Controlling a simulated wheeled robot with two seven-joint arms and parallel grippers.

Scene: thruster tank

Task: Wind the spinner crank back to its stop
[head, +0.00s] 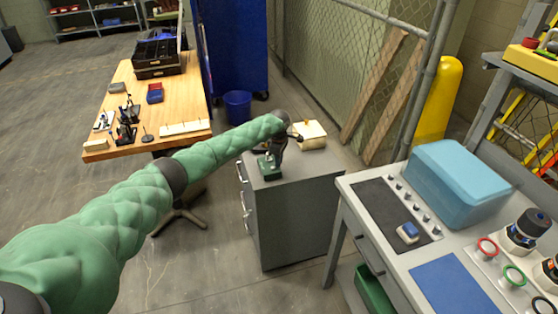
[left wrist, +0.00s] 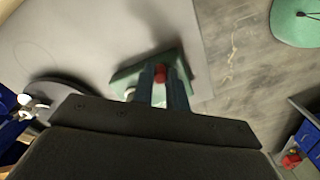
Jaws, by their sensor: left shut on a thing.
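The spinner (head: 268,172) has a green base and stands on top of the grey cabinet in the head view. Its green base (left wrist: 128,80) also shows in the left wrist view, partly covered by my fingers. My left gripper (left wrist: 161,76) reaches down over it, its two fingers close together with the crank's red knob (left wrist: 160,70) between them. My left gripper (head: 272,158) also shows in the head view, where it and the arm hide most of the crank. I cannot tell the crank's angle. My right gripper is in neither view.
A tan and white box (head: 310,134) stands on the grey cabinet (head: 305,200) behind the spinner. A wooden workbench (head: 185,95) is at the left. A grey table (head: 388,262) with a blue-lidded bin (head: 460,180) is at the right. Floor shows between them.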

